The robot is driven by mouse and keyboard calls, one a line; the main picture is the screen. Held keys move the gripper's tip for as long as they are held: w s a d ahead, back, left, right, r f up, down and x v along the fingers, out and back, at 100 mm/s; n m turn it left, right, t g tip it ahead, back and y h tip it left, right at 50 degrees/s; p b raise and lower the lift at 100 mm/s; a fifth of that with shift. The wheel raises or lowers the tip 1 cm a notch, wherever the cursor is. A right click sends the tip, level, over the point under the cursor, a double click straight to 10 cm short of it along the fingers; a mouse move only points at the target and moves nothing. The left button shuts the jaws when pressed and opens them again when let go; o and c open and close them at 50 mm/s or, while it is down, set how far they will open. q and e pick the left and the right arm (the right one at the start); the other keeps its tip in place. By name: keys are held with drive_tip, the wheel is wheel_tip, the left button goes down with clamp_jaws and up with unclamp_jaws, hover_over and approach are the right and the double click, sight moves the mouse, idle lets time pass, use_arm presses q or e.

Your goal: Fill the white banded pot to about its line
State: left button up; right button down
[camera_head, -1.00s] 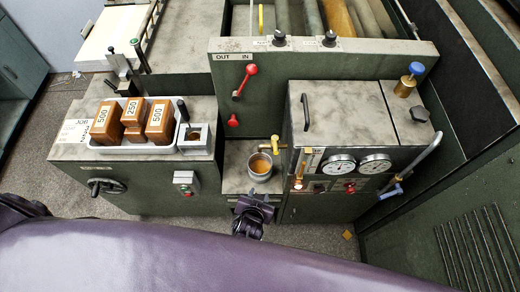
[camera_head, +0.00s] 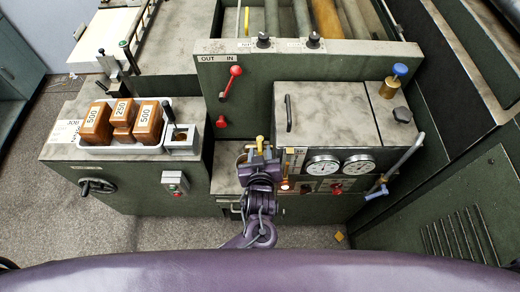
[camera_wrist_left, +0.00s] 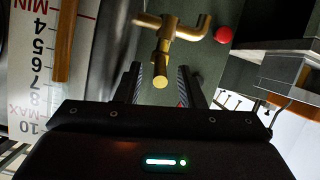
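My left gripper (camera_head: 260,152) is at the brass tap (camera_head: 260,142) on the front of the green cabinet. In the left wrist view, the open fingers (camera_wrist_left: 161,84) stand either side of the tap's brass handle (camera_wrist_left: 160,72), with gaps showing, so it is not clamped. The pot under the tap is mostly hidden behind my gripper and wrist in the head view, so its line and fill level cannot be read. A white scale (camera_wrist_left: 22,75) marked MIN to MAX, with an amber column beside it, is at the left of the wrist view. My right gripper is out of view.
A white tray (camera_head: 98,149) with several amber blocks labelled 500 and 250 sits at left, beside a small metal holder (camera_head: 183,142). Two dials (camera_head: 322,166) are right of the tap. A red lever (camera_head: 230,83) rises behind it. A red knob (camera_wrist_left: 223,34) shows near the tap.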

use_arm(q)
drive_tip(key=shift+w+f, duration=0.2)
drive_tip(key=shift+w, duration=0.3)
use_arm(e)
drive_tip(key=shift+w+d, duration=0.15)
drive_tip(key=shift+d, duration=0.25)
use_arm(q)
drive_tip(key=shift+c, duration=0.2)
clamp_jaws()
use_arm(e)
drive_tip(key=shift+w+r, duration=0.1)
